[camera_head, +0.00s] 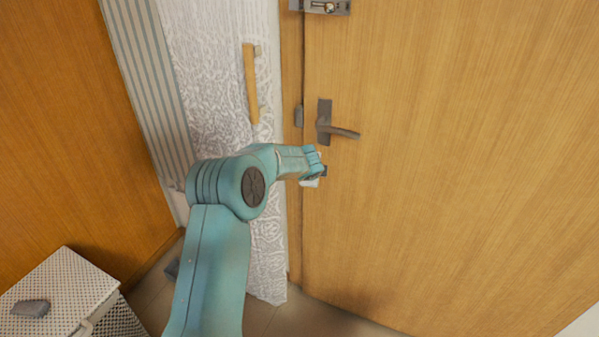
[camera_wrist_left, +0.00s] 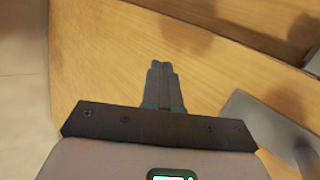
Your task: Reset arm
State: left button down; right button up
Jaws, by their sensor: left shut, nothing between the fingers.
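My left arm comes in from the lower left in the head view. Its gripper (camera_head: 315,174) is in front of the wooden door (camera_head: 450,150), a little below and left of the door's lever handle (camera_head: 338,131). In the left wrist view the two grey fingers (camera_wrist_left: 161,75) are together with nothing between them, against a background of wood. A blurred grey metal piece, perhaps the handle (camera_wrist_left: 270,130), shows at the right of that view, apart from the fingers. I cannot tell how far the fingertips are from the door. My right gripper is not in view.
A white patterned panel with a wooden pull (camera_head: 251,85) stands left of the door. A patterned white box (camera_head: 70,285) with a grey object (camera_head: 30,308) on it is at the lower left. A wooden surface (camera_head: 70,130) fills the left. A metal fitting (camera_head: 325,6) is at the top.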

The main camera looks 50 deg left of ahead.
pick_arm(q)
jog(key=s+a+v, duration=0.1)
jog(key=v, duration=0.8)
jog(key=shift+s+r+b, duration=0.15)
jog(key=shift+b, duration=0.3)
